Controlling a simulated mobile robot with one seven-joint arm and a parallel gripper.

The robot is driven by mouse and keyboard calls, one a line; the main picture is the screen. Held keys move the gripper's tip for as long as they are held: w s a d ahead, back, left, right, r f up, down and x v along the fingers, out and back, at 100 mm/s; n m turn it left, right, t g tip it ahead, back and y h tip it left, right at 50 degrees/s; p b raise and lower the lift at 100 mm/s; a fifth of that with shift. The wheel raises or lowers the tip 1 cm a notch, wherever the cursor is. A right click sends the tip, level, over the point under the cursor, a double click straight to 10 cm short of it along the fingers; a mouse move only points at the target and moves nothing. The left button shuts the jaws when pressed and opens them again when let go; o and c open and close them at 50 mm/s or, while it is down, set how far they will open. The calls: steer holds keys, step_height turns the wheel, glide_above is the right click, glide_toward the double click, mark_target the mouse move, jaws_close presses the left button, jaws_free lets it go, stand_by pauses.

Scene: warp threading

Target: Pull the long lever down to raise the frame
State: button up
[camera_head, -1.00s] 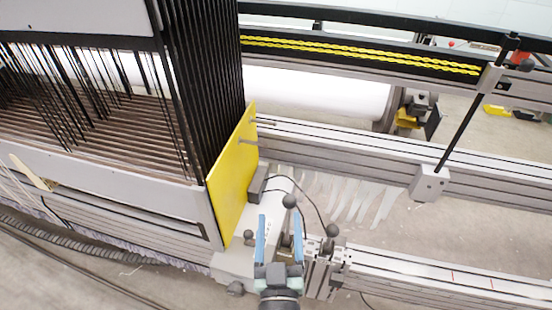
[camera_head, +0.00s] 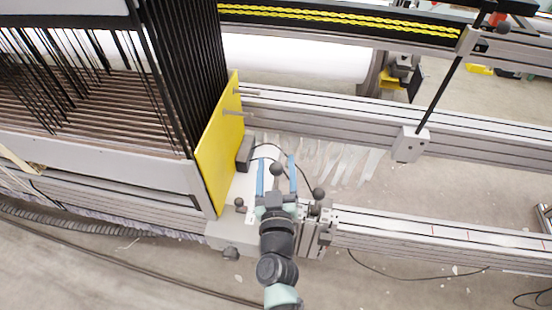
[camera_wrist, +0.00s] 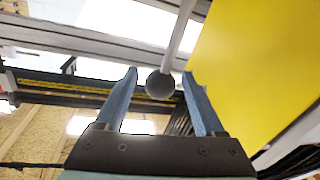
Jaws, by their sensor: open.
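My gripper (camera_head: 276,162) is open, its two blue fingers pointing away from the head camera beside the yellow side plate (camera_head: 219,150). A dark round lever knob (camera_head: 277,169) shows between the fingers in the head view. In the wrist view the ball knob (camera_wrist: 160,85) on a pale straight rod (camera_wrist: 181,38) appears between the open fingertips (camera_wrist: 160,73). I see no finger clearly touching it. The frame with many black upright bars (camera_head: 182,60) stands at the left behind the yellow plate. The lever's lower end is hidden.
Another dark knob (camera_head: 319,193) stands just right of my gripper, and a smaller knob (camera_head: 239,202) at its left. Metal rails (camera_head: 440,234) run to the right. Open floor lies in front.

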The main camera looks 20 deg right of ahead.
steer(key=shift+x, duration=1.35)
jaws_close()
stand_by(0.5)
